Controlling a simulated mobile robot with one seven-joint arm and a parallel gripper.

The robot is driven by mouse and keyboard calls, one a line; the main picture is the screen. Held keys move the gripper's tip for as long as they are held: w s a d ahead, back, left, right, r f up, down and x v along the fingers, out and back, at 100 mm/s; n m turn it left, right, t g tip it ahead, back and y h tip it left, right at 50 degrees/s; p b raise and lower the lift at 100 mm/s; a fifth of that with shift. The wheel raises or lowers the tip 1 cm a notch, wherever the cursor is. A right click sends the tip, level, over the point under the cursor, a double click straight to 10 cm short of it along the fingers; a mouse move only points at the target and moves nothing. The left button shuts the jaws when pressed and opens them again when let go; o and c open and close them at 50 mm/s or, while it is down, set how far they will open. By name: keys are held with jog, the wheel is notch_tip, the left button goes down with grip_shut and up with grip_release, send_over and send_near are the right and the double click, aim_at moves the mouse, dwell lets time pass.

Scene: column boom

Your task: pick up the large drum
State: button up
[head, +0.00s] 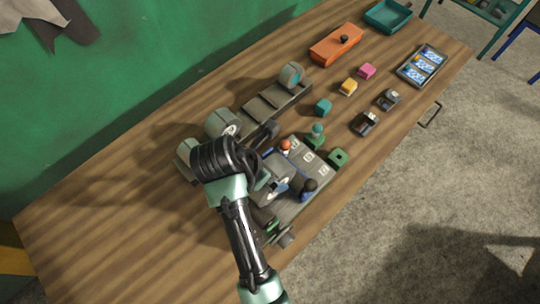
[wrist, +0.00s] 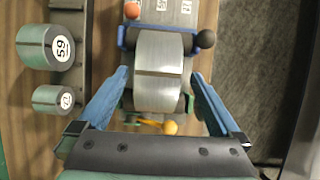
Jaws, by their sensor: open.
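A large silver-grey drum (wrist: 158,68) with a dark line across it lies in a blue-sided holder on the machine in the wrist view. It shows partly in the head view (head: 276,180), behind my arm. My gripper (wrist: 160,77) is open, with one blue finger on each side of this drum. I cannot tell whether the fingers touch it or how far above it they are. Two smaller grey drums with green rims, one marked 59 (wrist: 45,47) and one marked 72 (wrist: 52,99), rest on a rack at the left in the wrist view.
An orange knob (head: 285,146) and a black knob (head: 309,186) stand close around the large drum. The rack (head: 272,102) runs to the upper right. Small coloured blocks, an orange box (head: 337,45) and a teal tray (head: 387,17) lie farther along the wooden table (head: 95,215).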

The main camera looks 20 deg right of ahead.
jog(key=shift+p+x, duration=0.75)
jog(key=shift+x, duration=2.15)
jog(key=shift+w+a, duration=0.1)
jog(key=shift+r, duration=0.1)
grip_shut()
